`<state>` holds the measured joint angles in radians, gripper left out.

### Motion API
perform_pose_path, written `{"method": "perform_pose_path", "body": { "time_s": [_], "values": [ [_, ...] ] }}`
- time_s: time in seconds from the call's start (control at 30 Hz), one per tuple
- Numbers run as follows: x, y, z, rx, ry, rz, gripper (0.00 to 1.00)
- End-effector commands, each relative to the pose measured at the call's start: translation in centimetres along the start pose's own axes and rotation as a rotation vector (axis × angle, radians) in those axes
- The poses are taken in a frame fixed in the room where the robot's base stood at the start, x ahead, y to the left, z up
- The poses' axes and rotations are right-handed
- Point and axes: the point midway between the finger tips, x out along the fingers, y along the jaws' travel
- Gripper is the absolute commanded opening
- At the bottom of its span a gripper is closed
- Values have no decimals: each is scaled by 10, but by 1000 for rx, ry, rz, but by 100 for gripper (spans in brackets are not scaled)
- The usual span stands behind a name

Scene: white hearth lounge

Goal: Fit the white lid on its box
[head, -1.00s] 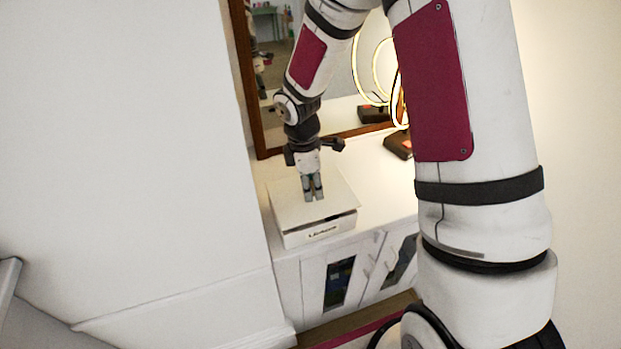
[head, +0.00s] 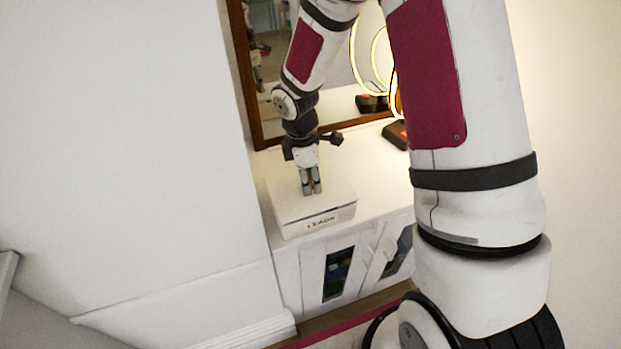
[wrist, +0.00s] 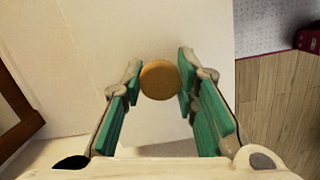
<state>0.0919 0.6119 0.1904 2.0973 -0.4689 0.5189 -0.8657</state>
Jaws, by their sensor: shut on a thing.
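The white box (head: 296,230) stands on the white cabinet, with a lettered label on its front. The white lid (head: 338,196) lies over its top and looks level, with no dark gap at the front edge. The lid also fills the middle of the wrist view (wrist: 195,35). My gripper (head: 312,190) points down over the lid. In the wrist view its green-padded fingers are shut on the lid's round tan knob (wrist: 159,79). The box's back and far edges are hidden, so I cannot tell how the lid sits there.
The white cabinet top (head: 368,190) is clear right of the box. A lit ring lamp with a dark base (head: 396,134) stands behind, by a wood-framed mirror (head: 247,90). A white wall (head: 120,150) is close on the left. Glass-paned doors (head: 338,275) are below.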

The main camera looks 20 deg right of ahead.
Motion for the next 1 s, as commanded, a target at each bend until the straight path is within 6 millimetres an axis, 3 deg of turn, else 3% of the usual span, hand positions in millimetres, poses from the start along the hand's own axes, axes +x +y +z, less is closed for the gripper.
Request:
{"method": "perform_pose_path", "body": {
  "time_s": [1.0],
  "values": [
    [6,0,-1,0,0,0,0]
  ]
}}
